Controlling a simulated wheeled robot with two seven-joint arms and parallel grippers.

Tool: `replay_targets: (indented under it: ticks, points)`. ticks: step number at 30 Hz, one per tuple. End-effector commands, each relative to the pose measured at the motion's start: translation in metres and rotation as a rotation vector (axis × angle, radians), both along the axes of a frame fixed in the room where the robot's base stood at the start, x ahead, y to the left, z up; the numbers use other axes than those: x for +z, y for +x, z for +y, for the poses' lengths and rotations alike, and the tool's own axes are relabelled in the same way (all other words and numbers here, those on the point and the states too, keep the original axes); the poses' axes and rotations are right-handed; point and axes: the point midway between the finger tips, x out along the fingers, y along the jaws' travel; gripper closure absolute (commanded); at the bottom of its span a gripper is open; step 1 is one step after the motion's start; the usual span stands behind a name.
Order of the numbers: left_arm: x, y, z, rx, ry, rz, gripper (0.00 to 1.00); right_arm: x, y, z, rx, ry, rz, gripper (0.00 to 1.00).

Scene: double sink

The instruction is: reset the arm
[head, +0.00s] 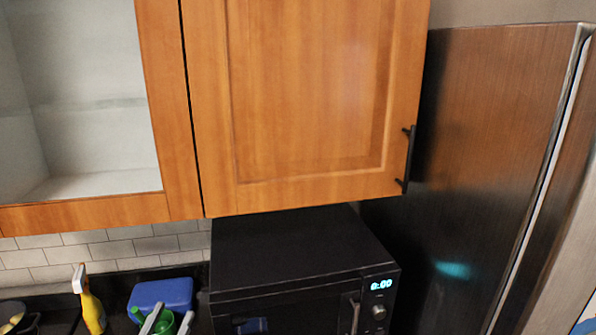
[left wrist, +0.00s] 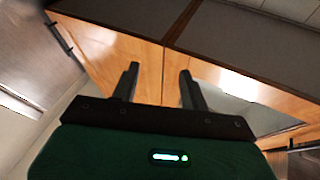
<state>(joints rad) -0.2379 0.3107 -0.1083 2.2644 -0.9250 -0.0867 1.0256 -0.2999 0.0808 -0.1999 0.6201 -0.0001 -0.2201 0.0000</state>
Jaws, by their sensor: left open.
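My left gripper (head: 174,309) shows at the bottom left of the head view, partly cut off by the frame edge. Its two grey fingers are apart, with green between them. In the left wrist view my left gripper (left wrist: 158,68) has both dark fingers spread with nothing between them. Wooden cabinet fronts lie beyond the fingertips there. My right gripper is in neither view.
A wooden wall cabinet (head: 305,90) with a black handle hangs above a black microwave (head: 290,248). A tall fridge (head: 480,130) stands right. A blue box (head: 165,292) and a yellow spray bottle (head: 91,308) are at the lower left. An open cabinet compartment (head: 80,60) looks empty.

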Motion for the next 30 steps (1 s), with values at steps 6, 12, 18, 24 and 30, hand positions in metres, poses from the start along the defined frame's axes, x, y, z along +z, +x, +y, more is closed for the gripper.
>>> replay_targets:
  ticks: [6,12,18,24,30]
  points:
    - [-0.064,-0.018,0.043,0.292,-0.084,0.325,0.55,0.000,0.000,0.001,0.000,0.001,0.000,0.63]
    - [-0.142,-0.063,0.054,0.424,-0.068,0.742,0.55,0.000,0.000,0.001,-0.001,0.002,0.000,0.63]
    - [-0.203,-0.127,0.037,0.391,0.010,1.150,0.55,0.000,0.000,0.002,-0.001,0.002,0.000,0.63]
    - [-0.232,-0.182,0.015,0.280,0.093,1.424,0.55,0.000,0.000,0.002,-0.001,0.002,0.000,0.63]
    - [-0.246,-0.233,-0.007,0.130,0.175,1.636,0.55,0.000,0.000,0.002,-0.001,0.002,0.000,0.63]
